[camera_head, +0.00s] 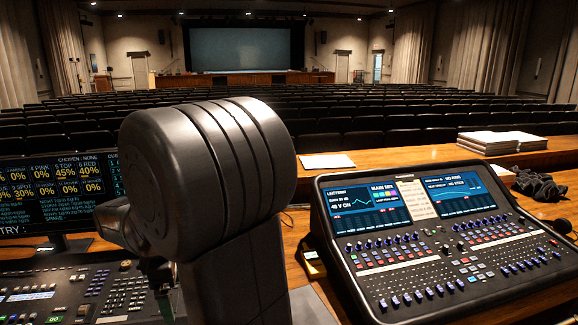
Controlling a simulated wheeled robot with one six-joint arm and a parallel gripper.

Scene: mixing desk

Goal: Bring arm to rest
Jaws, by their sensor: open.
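My arm fills the middle foreground, with a large dark rounded joint and a thick link below it. A smaller wrist part shows at its left side. Below that, a dark piece that looks like part of my gripper (161,286) points down over the left desk's edge, mostly hidden behind my arm link. It appears apart from any object, and I see nothing held in it.
A mixing console (437,247) with two lit screens stands close on the right. A lighting desk (75,295) and a monitor (55,190) are at left. Seat rows lie beyond.

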